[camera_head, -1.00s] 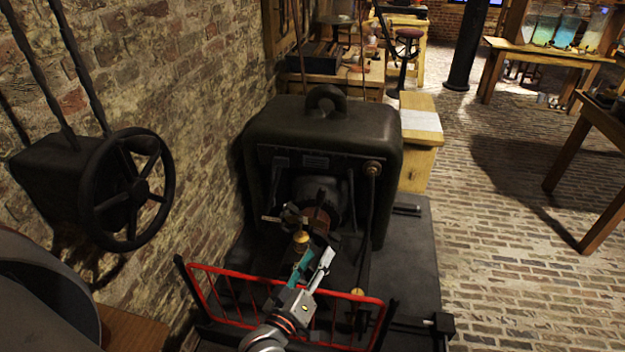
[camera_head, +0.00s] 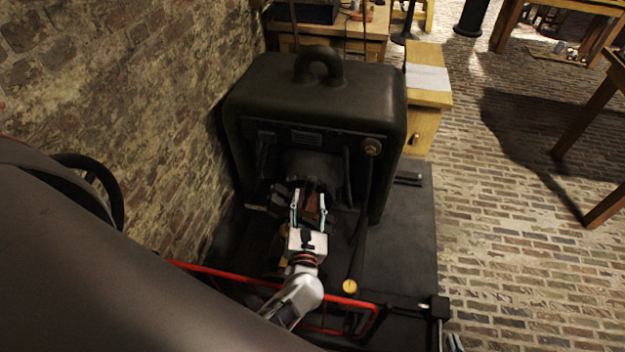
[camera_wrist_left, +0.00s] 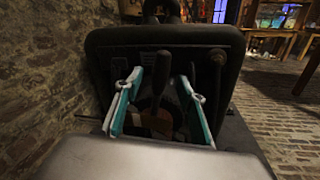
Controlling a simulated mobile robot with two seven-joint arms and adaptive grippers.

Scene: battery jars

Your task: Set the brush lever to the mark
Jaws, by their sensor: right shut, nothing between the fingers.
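The black machine (camera_head: 315,95) stands against the brick wall. My left gripper (camera_head: 309,200) is at its front with two teal-lined fingers spread apart. In the left wrist view, a dark upright handle (camera_wrist_left: 161,72), seemingly the brush lever, shows between those fingers, with gaps on both sides. A brown part (camera_wrist_left: 157,122) lies below it. In the head view the gripper partly hides this area. I cannot make out the mark. A small grey tip at the bottom right edge, seemingly my right gripper (camera_head: 455,342), is barely in view and looks closed.
A rod with a yellow knob (camera_head: 349,287) stands right of the gripper. A wooden cabinet (camera_head: 428,85) is behind right. The brick floor (camera_head: 500,230) at right is open.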

